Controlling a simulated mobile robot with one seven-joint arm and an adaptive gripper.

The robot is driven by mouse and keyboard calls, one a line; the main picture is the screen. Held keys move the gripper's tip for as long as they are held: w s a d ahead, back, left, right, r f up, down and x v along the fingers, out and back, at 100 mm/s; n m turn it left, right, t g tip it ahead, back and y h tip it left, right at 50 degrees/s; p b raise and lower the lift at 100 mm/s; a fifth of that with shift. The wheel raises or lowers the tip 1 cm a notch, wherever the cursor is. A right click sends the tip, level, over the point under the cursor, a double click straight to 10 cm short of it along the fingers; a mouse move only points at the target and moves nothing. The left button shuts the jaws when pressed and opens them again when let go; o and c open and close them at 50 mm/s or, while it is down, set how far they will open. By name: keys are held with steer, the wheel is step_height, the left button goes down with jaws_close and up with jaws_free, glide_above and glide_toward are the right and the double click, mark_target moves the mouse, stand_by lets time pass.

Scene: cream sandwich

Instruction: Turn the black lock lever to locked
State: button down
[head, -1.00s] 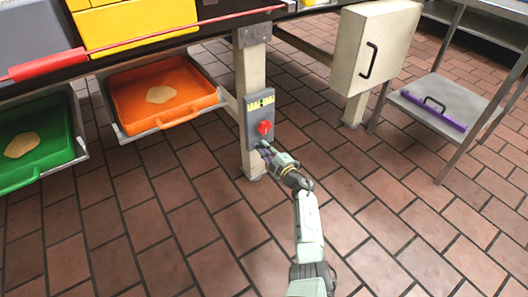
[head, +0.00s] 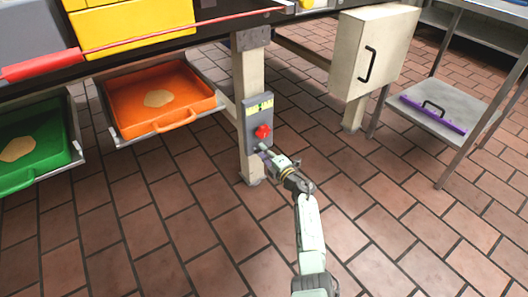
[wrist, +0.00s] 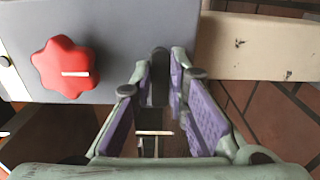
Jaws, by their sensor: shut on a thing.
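The black lock lever (wrist: 159,78) shows in the wrist view as a dark upright bar at the edge of the grey control box (wrist: 120,25). My gripper (wrist: 161,66) has its purple-padded fingers on both sides of the lever and is shut on it. In the head view my gripper (head: 266,152) reaches the lower part of the grey box (head: 252,111) on the cream post, below the red knob (head: 263,132). The lever is hidden behind the gripper there. The red star-shaped knob (wrist: 65,68) is left of the fingers in the wrist view, untouched.
An orange tray (head: 203,105) and a green tray (head: 62,158), each holding a flat pale piece, are left of the post. A cream cabinet (head: 348,60) and a shelf with a purple-edged item (head: 433,114) stand right. The tiled floor around my arm is clear.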

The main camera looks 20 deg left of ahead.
steer(key=c, duration=1.6)
jaws_free()
steer(key=shift+o, duration=0.2)
